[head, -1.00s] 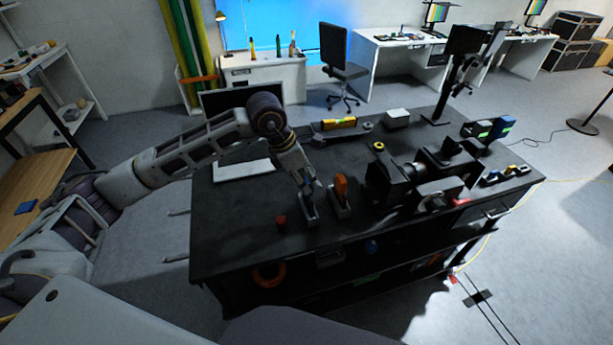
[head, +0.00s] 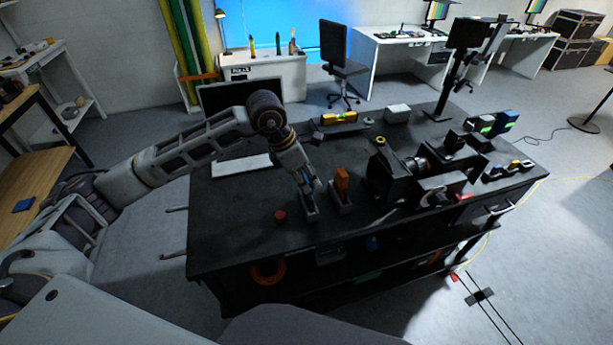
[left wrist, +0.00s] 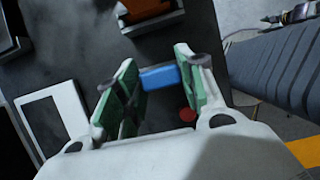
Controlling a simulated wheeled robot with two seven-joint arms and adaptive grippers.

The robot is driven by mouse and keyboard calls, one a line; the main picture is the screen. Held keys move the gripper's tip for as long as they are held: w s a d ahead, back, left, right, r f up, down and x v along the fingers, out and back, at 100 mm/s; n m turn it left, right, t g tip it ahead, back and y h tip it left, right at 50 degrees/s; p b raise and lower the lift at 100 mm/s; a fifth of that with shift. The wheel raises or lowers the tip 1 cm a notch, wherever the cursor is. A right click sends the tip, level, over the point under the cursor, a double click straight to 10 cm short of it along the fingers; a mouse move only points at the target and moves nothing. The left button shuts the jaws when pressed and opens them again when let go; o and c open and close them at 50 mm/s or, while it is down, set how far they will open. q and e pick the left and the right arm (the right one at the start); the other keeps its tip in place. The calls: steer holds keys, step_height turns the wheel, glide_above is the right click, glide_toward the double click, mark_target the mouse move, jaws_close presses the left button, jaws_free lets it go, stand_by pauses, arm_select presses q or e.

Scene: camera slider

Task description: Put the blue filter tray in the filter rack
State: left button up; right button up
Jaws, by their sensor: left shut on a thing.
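The blue filter tray (left wrist: 160,77) shows in the left wrist view between the green-padded fingers of my left gripper (left wrist: 152,85), which is shut on it. In the head view my left gripper (head: 308,187) points down over a narrow grey holder (head: 310,212) on the dark bench; little of the tray shows there. I cannot tell whether the tray is still seated in that holder. An orange tray (head: 342,179) stands upright in a similar grey holder (head: 341,204) just to the right. I cannot tell for sure which fixture is the filter rack. My right gripper is not in view.
A red knob (head: 280,215) sits left of the grey holder. The black camera rig (head: 388,180) stands to the right of the orange tray. A white panel (head: 241,166) lies at the bench's left. Free bench top lies in front of the panel.

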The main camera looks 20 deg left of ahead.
arm_select(q)
steer(key=shift+f+b, duration=0.4)
stand_by(0.3)
steer(key=o, duration=1.1)
steer(key=shift+r, duration=0.15)
steer(key=shift+r+p, duration=0.35)
steer(key=shift+r, duration=1.05)
steer(key=shift+r+p, duration=0.65)
steer(key=shift+r, duration=1.3)
steer(key=shift+s, duration=0.1)
